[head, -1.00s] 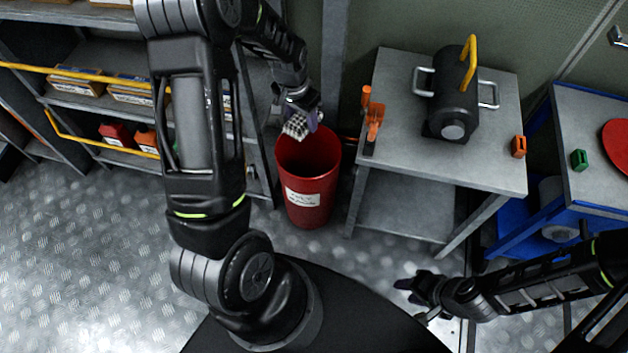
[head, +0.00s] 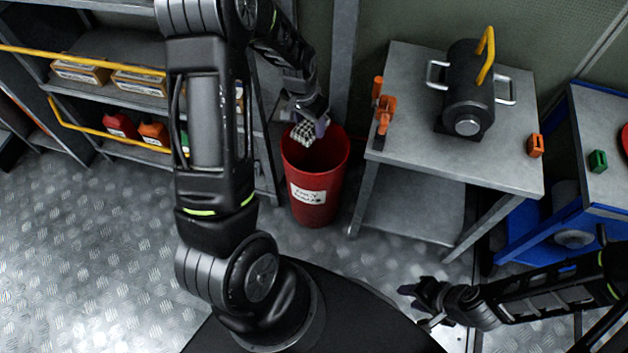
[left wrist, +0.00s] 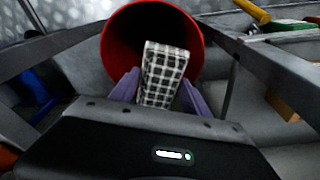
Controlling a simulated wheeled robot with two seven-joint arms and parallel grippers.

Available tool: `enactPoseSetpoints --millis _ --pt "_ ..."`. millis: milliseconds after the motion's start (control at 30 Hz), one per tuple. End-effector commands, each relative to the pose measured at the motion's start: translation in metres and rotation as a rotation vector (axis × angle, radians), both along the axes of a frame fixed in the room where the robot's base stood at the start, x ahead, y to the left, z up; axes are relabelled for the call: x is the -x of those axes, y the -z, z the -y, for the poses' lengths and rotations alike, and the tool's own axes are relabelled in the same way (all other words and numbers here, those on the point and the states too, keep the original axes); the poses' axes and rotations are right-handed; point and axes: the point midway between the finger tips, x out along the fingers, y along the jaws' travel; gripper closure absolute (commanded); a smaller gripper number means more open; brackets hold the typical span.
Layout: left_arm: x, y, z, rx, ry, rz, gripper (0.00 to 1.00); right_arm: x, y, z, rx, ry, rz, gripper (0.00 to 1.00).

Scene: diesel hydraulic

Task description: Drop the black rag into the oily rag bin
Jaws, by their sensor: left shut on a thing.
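The rag (head: 303,134) shows as a black-and-white checked cloth. My left gripper (head: 312,122) is shut on it and holds it at the mouth of the red bin (head: 313,194), near the rear left rim. The bin stands upright on the floor with a white label on its front. In the left wrist view the rag (left wrist: 163,72) hangs between the two purple fingers of the gripper (left wrist: 160,92), with the round opening of the bin (left wrist: 117,42) behind it. My right gripper (head: 418,298) is empty at lower right; its jaw opening is unclear.
A grey table (head: 410,75) right of the bin carries a black cylinder (head: 468,95) with a yellow handle and an orange tool (head: 385,113). Shelves (head: 120,50) with boxes and bottles stand at left. A blue-framed table (head: 605,125) is at right. Patterned floor lies open at lower left.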

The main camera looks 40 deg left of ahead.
Motion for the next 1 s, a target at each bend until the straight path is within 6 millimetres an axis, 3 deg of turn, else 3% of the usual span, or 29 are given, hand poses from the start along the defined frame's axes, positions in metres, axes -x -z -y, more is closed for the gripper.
enactPoseSetpoints --millis 367,400,700,1000 --pt "-0.0003 0.0049 -0.0002 0.000 0.000 0.001 0.83 0.0001 0.0036 0.0000 0.000 0.000 0.000 0.64" --pt "-0.0003 0.0049 -0.0002 0.000 0.000 0.001 0.43 0.0001 0.0036 0.0000 0.000 0.000 0.000 0.64" --pt "-0.0002 0.0049 -0.0001 0.000 0.000 0.001 0.20 0.0001 0.0036 0.0000 0.000 0.000 0.000 0.64" --pt "0.0001 0.0021 -0.0001 0.000 0.000 0.001 0.20 0.0001 0.0029 -0.0001 0.000 0.000 0.000 0.64"
